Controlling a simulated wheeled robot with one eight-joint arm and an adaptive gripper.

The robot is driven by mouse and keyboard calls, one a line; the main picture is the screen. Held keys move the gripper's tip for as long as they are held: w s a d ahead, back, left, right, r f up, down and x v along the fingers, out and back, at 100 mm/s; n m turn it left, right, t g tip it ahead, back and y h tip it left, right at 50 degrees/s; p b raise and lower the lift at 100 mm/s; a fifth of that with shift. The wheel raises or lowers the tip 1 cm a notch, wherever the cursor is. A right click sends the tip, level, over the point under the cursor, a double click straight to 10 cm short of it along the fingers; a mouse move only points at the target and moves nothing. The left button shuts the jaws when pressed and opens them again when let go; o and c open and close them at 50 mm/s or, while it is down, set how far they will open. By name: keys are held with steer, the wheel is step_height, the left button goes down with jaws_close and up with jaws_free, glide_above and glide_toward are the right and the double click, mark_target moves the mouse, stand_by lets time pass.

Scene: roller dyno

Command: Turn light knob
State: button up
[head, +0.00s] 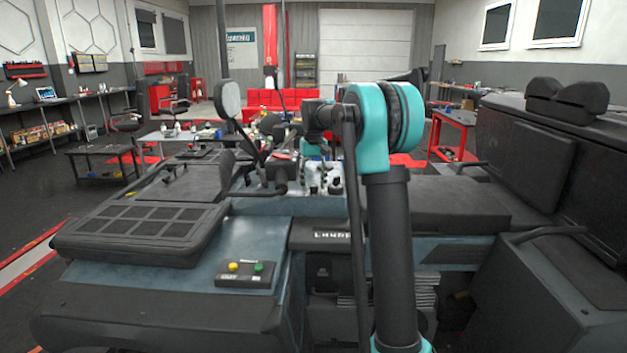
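I cannot single out the light knob in the head view. A small black control box (246,274) lies on the blue-grey surface in the near left-centre, with a yellow button (233,267) and a green button (258,268) on top. My arm rises right of centre, and its teal joint hides part of the middle. My gripper (324,172) appears to hang at the far end of the arm, above a cluster of small controls (318,187). It is small and partly mixed with the clutter behind it, so its fingers are unclear.
A dark grilled panel (145,232) lies at left. Upright levers and a round mirror-like disc (227,99) stand left of my arm. A red cart (453,135) stands behind. Open floor shows at far left.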

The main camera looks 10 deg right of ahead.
mark_target(313, 185)
steer(key=shift+r, duration=0.1)
step_height(313, 185, up, 12)
stand_by(0.6)
steer(key=shift+s, duration=0.1)
